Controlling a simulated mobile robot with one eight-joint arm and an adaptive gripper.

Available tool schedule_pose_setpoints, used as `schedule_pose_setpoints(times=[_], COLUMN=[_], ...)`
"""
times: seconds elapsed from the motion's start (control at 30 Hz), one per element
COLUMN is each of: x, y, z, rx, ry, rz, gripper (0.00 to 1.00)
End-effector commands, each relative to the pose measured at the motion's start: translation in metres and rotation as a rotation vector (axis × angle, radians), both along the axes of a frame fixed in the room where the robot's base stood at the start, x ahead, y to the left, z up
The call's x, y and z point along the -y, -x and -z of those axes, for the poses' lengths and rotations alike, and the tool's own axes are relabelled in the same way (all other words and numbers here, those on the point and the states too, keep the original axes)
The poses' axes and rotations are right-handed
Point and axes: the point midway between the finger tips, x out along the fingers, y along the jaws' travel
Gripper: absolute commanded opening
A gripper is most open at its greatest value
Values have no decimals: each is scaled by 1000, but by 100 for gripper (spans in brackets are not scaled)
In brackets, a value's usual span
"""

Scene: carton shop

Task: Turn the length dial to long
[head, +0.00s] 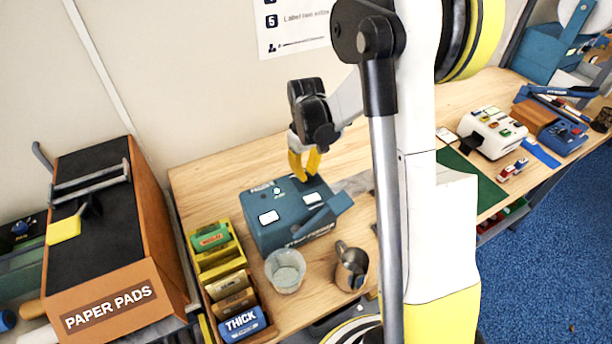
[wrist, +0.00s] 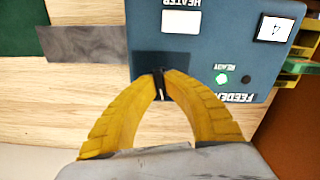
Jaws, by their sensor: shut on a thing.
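A blue machine (head: 290,217) stands on the wooden bench and fills the top of the wrist view (wrist: 200,60), its lettering upside down there. My gripper (head: 304,170) is above its back edge, pointing down. In the wrist view my yellow fingers (wrist: 160,86) close on a small black dial (wrist: 161,92) with a white mark, at the machine's edge. The fingers cover much of the dial, and no length wording or scale is readable.
A clear cup (head: 285,270) and a metal jug (head: 351,266) stand in front of the machine. A yellow rack (head: 216,262) of coloured blocks is to its left, beside the paper pads box (head: 110,300). Bare bench lies behind the machine.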

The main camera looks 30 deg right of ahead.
Motion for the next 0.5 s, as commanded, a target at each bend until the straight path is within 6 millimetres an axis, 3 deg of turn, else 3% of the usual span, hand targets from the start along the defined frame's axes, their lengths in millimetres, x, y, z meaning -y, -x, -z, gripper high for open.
schedule_pose_setpoints(times=[0.5], x=[0], y=[0], z=[2], rx=[0], ry=[0], rz=[488], gripper=[0])
